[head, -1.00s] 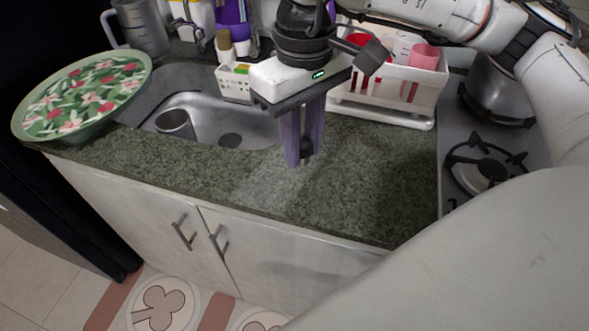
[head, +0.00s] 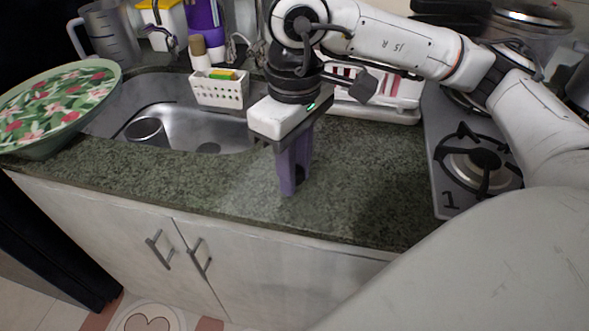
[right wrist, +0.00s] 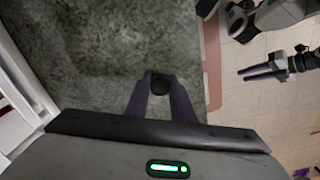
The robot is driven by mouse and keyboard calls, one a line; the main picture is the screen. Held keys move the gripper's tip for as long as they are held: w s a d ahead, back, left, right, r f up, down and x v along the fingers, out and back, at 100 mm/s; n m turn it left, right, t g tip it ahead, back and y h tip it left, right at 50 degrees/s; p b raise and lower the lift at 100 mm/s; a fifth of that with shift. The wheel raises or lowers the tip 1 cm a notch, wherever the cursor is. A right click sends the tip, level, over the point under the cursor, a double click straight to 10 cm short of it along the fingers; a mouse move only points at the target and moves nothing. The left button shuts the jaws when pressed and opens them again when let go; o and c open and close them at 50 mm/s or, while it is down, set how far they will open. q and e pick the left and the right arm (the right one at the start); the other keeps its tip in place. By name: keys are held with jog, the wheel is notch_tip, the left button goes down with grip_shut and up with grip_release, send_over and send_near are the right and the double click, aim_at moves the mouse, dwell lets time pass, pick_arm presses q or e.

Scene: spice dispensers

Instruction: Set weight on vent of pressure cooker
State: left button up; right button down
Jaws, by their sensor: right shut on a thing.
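My right gripper (head: 290,188) points down over the counter, in front of the sink. It is shut on a small, dark, round weight, held at its fingertips. The weight (right wrist: 160,84) shows between the purple fingers in the right wrist view; in the head view the fingers hide it. A steel lidded pot (head: 535,14) at the top right, by the stove, may be the pressure cooker; its vent cannot be made out. My left gripper (right wrist: 264,71) shows at the right of the right wrist view, away over the floor, apparently empty. Its opening is unclear.
A gas burner (head: 481,166) lies on the stove at right. A white dish rack (head: 375,108) stands behind my right gripper. The sink (head: 190,125) and a floral tray (head: 55,100) are at left. The counter (head: 370,185) right of my gripper is clear.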

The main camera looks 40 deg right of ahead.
pick_arm(q)
jog(key=shift+s+f, duration=0.1)
jog(key=shift+f, duration=0.1)
pick_arm(e)
jog(key=shift+f, duration=0.15)
jog(key=shift+f+b, duration=0.2)
jog(key=shift+b, duration=0.1)
jog(key=c, duration=1.5)
grip_release()
jog(key=shift+c, duration=0.2)
jog(key=shift+r+p, duration=0.35)
jog(key=shift+r, duration=0.1)
pick_arm(q)
jog(key=shift+a+r+p, duration=0.3)
jog(key=shift+r+p, duration=0.3)
jog(key=shift+p, duration=0.15)
pick_arm(e)
notch_tip(320, 180, up, 12)
jog(key=shift+f, duration=0.2)
